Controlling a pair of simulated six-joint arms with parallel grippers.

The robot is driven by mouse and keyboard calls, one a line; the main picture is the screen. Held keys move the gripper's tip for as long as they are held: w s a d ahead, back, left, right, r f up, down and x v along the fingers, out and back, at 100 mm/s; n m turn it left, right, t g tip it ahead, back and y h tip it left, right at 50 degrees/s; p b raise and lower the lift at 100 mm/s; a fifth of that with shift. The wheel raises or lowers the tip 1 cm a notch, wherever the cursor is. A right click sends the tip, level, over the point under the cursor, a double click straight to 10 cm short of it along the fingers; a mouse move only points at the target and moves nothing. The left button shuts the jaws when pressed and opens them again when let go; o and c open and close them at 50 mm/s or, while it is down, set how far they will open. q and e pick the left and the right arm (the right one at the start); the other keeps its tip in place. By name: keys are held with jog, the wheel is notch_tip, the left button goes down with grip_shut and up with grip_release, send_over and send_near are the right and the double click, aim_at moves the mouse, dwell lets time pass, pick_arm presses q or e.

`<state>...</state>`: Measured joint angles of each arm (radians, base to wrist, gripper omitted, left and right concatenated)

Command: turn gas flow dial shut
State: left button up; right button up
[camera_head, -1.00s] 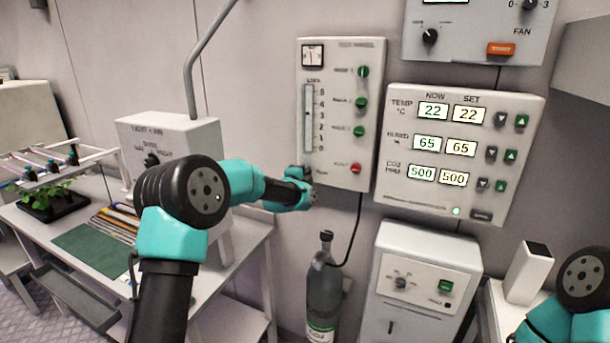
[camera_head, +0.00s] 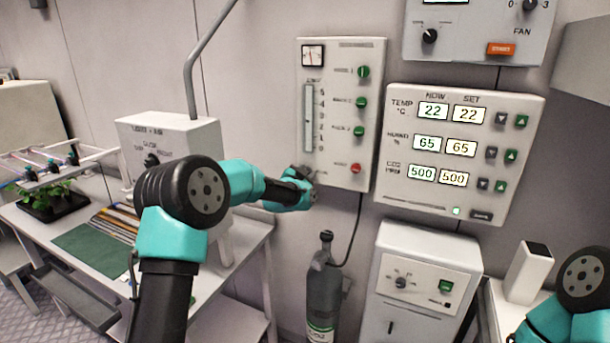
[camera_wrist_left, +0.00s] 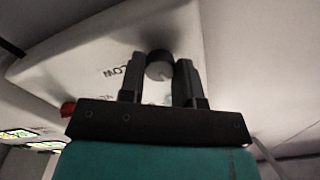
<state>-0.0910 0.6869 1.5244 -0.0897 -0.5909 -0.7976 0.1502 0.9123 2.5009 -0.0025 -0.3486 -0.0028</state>
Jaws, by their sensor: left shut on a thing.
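The gas panel (camera_head: 341,60) hangs on the wall in the head view, with a flow scale and several green switches. My left gripper (camera_head: 306,180) is at its lower left corner and hides the flow dial there. In the left wrist view, the dial (camera_wrist_left: 159,66), a round knob with a dark rim and grey face, sits between the two fingers of the left gripper (camera_wrist_left: 161,77), which is shut on it. Part of a label ending in "LOW" shows upside down beside it. My right arm shows at the lower right, but its gripper is out of view.
A red button (camera_head: 355,168) is on the panel, right of my left gripper. A grey gas cylinder (camera_head: 322,290) stands below, with a black hose. The climate display panel (camera_head: 389,190) hangs to the right. A white box (camera_head: 205,131) is to the left.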

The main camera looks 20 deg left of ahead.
pick_arm(q)
jog(key=n, duration=2.4)
dwell(0.4)
jog(key=o, duration=0.9)
jog(key=shift+s, duration=0.15)
jog(key=s+a, duration=0.1)
jog(key=s, duration=1)
jog(key=s+a, duration=0.1)
jog(key=s, duration=0.5)
jog(key=shift+a, duration=0.3)
